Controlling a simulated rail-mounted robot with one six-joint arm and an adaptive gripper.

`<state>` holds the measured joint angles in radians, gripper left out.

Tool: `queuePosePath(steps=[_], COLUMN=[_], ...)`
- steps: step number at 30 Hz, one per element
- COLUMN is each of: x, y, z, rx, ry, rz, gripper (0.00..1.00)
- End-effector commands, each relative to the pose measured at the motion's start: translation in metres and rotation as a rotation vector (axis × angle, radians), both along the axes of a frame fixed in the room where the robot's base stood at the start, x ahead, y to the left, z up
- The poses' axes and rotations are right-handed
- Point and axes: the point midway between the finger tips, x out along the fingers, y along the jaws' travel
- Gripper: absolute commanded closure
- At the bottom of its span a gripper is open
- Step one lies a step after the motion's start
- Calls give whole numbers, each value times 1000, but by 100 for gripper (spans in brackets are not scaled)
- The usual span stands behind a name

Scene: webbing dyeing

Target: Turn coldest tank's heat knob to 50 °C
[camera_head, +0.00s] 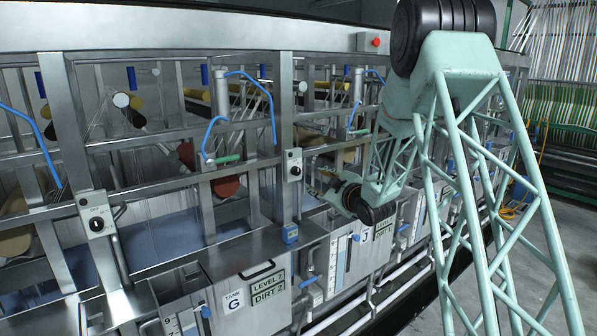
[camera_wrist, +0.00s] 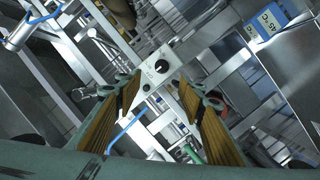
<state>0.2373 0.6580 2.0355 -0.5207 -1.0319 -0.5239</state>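A pale control plate with a round black heat knob (camera_wrist: 162,66) is in the wrist view, ahead of the fingertips. What appears to be the same plate is on an upright post in the head view, with its knob (camera_head: 295,170) left of my gripper (camera_head: 320,180). My gripper (camera_wrist: 156,88) is open and empty, its two brown-padded fingers spread on either side below the plate, apart from the knob. A blue display (camera_wrist: 270,20) at upper right appears to read 45 °C. A blue display box (camera_head: 290,234) sits below the post. The knob's pointer setting is too small to read.
Another knob plate (camera_head: 97,215) is on the left post. Tank G's label (camera_head: 235,300) is on the front, beside level and dirt labels; a J label (camera_head: 366,235) is farther right. Metal posts, rails and blue bent handles (camera_head: 212,135) crowd the arm. Open floor lies right.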

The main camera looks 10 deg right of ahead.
Motion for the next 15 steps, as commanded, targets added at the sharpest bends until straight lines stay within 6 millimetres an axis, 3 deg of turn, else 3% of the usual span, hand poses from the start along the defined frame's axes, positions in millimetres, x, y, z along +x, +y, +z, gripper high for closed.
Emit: queuePosePath(steps=[15], x=[20], y=[-1], z=[-23], rx=[-1], ry=[-131], rz=[77], gripper=[64])
